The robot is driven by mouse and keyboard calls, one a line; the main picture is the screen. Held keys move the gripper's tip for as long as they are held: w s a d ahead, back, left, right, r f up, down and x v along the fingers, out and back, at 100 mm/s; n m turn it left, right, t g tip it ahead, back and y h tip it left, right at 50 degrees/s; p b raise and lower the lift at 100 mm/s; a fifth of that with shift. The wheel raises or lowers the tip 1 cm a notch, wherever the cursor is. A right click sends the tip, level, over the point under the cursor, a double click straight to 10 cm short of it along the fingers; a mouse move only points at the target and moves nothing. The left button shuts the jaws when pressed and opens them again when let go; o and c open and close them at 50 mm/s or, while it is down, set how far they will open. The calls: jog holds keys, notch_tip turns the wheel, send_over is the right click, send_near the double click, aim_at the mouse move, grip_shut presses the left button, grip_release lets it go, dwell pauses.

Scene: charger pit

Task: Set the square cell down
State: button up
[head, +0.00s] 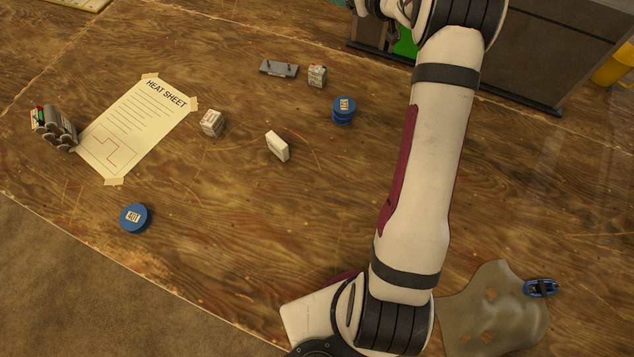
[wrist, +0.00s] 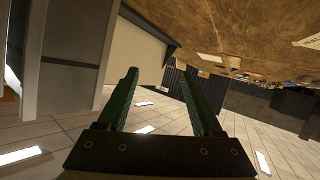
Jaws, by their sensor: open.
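Small blocks that could be the square cell lie on the wooden table (head: 330,230) in the head view. One is a boxy pale cell with a printed label (head: 212,122), right of the heat sheet. A similar labelled cell (head: 317,75) stands at the back. A plain white block (head: 277,146) lies between them and nearer. I cannot tell which one the task means. My gripper (wrist: 159,85) is open and empty in the wrist view, its two green fingers apart. It points away over a tiled floor and touches nothing. I cannot make it out clearly in the head view.
Blue round stacks (head: 343,110) and (head: 135,218), a grey bar (head: 279,68) and a bundle of cylinders (head: 54,128) stand around. The taped heat sheet (head: 137,128) lies at left. A rag (head: 492,312) and a blue clip (head: 541,288) are at lower right. The table's front middle is clear.

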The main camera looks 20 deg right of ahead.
jog(key=s+a+r+m+g+h, duration=0.45)
jog(key=s+r+m+h, duration=0.2)
jog(key=s, duration=0.45)
jog(key=s+a+f+g+y, duration=0.1)
jog(key=s+a+g+y, duration=0.1)
jog(key=s+a, duration=0.5)
jog(key=s+a+f+m+g+y, duration=0.1)
jog(key=s+a+g, duration=0.3)
jog(key=s, duration=1.3)
jog(key=s+a+f+m+g+y, duration=0.1)
jog(key=s+a+f+g+y, duration=0.2)
jog(key=s+a, duration=0.7)
jog(key=shift+s+a+f+y, duration=0.25)
jog(key=shift+s+y, duration=0.1)
jog(key=shift+s, duration=0.7)
jog(key=shift+m, duration=0.25)
